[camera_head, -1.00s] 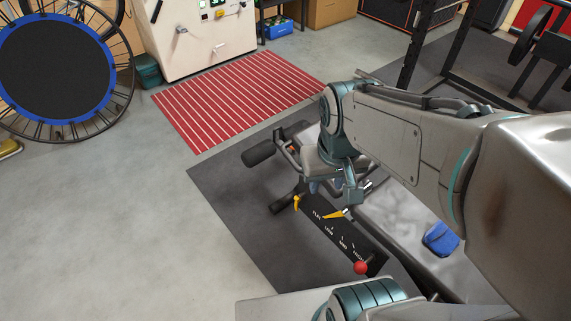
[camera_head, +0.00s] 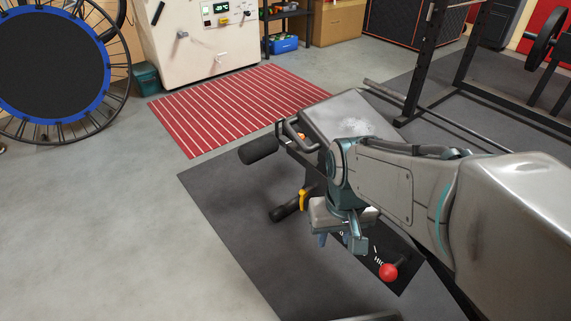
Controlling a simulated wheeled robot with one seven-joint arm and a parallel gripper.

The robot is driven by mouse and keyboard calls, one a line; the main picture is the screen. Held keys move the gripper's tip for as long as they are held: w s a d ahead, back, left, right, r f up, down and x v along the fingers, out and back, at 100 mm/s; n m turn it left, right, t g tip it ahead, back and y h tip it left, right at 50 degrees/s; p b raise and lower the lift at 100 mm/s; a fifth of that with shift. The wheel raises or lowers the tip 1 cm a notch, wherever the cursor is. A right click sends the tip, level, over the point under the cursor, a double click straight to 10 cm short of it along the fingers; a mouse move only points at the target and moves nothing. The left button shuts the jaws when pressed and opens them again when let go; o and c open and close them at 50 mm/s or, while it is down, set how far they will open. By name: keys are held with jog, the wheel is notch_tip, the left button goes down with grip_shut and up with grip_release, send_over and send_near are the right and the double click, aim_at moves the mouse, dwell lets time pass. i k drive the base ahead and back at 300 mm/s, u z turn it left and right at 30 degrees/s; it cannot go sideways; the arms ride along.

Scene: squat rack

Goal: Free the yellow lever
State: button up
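A yellow lever-like part (camera_head: 303,199) shows on the bench frame, just left of my gripper and next to a black foam roller. A red ball knob (camera_head: 388,272) sits on this panel, near partly readable lettering. My gripper (camera_head: 340,242) points down over the panel, between the yellow part and the red knob. The gap between its fingers is not clear. The yellow pointer seen earlier on the panel is hidden behind my gripper.
The grey bench pad (camera_head: 345,112) is behind my arm, with foam rollers (camera_head: 258,149) at its left. A black rack (camera_head: 425,75) with a bar stands at the back right. A red striped mat (camera_head: 235,105) lies behind.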

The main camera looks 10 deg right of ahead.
aim_at(302, 193)
jog(key=z, duration=1.5)
jog(key=k, duration=0.75)
jog(key=u, duration=0.75)
jog(key=i, duration=1)
